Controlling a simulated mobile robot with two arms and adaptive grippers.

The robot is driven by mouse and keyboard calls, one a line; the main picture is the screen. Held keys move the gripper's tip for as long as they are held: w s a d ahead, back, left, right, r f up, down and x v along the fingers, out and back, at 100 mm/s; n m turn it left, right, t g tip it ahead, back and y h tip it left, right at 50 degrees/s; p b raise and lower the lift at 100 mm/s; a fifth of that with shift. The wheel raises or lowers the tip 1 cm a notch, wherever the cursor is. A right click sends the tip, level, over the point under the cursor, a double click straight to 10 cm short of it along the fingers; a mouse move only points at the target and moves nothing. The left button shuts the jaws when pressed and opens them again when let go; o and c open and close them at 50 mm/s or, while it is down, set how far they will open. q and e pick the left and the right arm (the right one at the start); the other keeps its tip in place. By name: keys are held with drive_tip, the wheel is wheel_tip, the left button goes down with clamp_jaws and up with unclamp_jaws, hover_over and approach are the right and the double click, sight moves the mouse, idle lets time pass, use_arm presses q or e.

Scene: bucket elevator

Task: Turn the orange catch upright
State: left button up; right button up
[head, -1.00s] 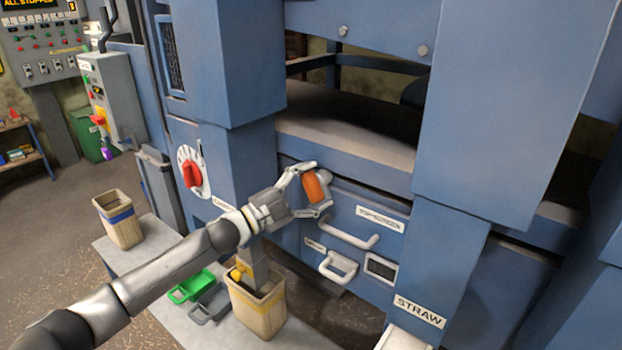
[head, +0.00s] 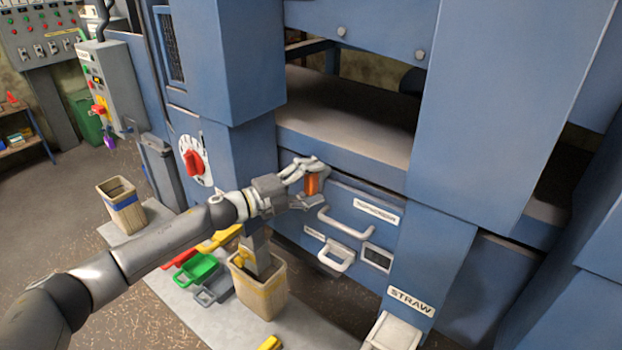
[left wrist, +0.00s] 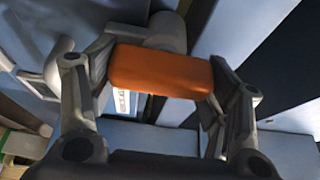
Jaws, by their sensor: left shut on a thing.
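The orange catch (head: 312,183) is on the blue machine's front, at the upper left of the panel with white handles. In the head view it stands about upright, partly covered by the fingers. My left gripper (head: 309,182) reaches it from the left and is shut on it. In the left wrist view the orange catch (left wrist: 160,72) lies across the picture between the two fingers of my left gripper (left wrist: 158,85). The finger pads meet its two ends. My right gripper is not in view.
A white handle (head: 345,224) and a lower white handle (head: 337,257) stick out just below the catch. A red dial (head: 194,163) is to the left.

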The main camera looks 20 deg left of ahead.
use_arm(q)
drive_tip(key=shift+w+r, duration=0.1)
drive_tip(key=shift+r, duration=0.25)
drive_tip(key=o, duration=1)
drive_tip(key=shift+w+d+f, duration=0.1)
drive_tip(key=shift+f, duration=0.15)
drive_tip(key=v, duration=1.2)
